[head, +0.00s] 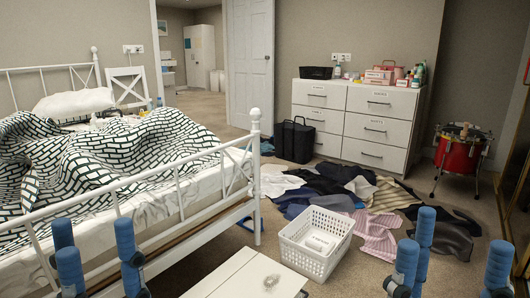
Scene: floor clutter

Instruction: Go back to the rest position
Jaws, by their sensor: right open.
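My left gripper (97,250) is at the bottom left of the head view, in front of the white bed frame. Its blue fingers stand apart, pointing up, with nothing seen between them. My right gripper (456,255) is at the bottom right, over the carpet. Its blue fingers are spread wide and it looks empty. The lower parts of both grippers are cut off by the bottom edge of the picture.
A bed (200,189) fills the left. A white basket (318,262) and white board (225,278) are in front of me. Clothes (375,232) cover the floor beyond. A dresser (326,121), black bag (294,142) and red drum (461,155) stand behind.

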